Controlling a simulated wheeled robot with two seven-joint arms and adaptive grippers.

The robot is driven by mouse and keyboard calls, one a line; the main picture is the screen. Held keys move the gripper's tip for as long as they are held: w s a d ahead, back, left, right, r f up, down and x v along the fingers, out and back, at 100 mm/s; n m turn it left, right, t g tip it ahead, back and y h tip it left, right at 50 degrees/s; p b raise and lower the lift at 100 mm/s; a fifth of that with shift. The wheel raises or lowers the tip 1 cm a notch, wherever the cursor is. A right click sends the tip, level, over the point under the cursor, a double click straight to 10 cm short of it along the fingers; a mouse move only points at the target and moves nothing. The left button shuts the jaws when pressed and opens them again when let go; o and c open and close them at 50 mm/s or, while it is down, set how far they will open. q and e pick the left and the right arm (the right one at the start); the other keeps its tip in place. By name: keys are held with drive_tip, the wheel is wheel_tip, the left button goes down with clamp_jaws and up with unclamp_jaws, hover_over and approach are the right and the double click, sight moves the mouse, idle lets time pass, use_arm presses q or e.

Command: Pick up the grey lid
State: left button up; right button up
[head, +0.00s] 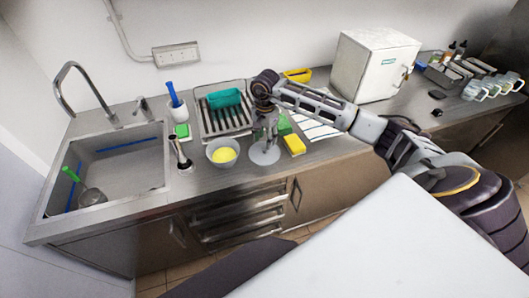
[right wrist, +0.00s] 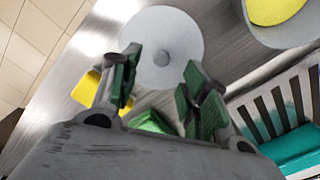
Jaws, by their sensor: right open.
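The grey lid (head: 265,156) is a round flat disc lying on the steel counter, right of the bowl. In the right wrist view the lid (right wrist: 185,28) shows with a small round knob at its middle. My right gripper (head: 266,136) points down above the lid. Its green-padded fingers stand apart in the right wrist view (right wrist: 158,82), with the lid beyond their tips and nothing between them. The fingers hide a small part of the lid's edge. My left gripper is not in view.
A grey bowl (head: 222,161) with yellow contents stands left of the lid. A yellow block (head: 294,145) and a green block (head: 284,125) lie close on the right. Behind is a dish rack (head: 207,128) with a teal container (head: 224,98). The sink (head: 118,163) is at left.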

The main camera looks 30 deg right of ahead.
sight(264, 148)
drive_tip(key=shift+s+a+f+p, duration=0.15)
drive_tip(key=shift+f+p, duration=0.25)
drive_tip(key=shift+f, duration=0.4)
drive_tip(key=shift+w+a+f+p, duration=0.1)
drive_tip(key=shift+a+f+p, duration=0.1)
drive_tip(key=shift+f+p, duration=0.4)
drive_tip(key=shift+f, duration=1.2)
drive_tip(key=shift+c, duration=0.2)
clamp_jaws()
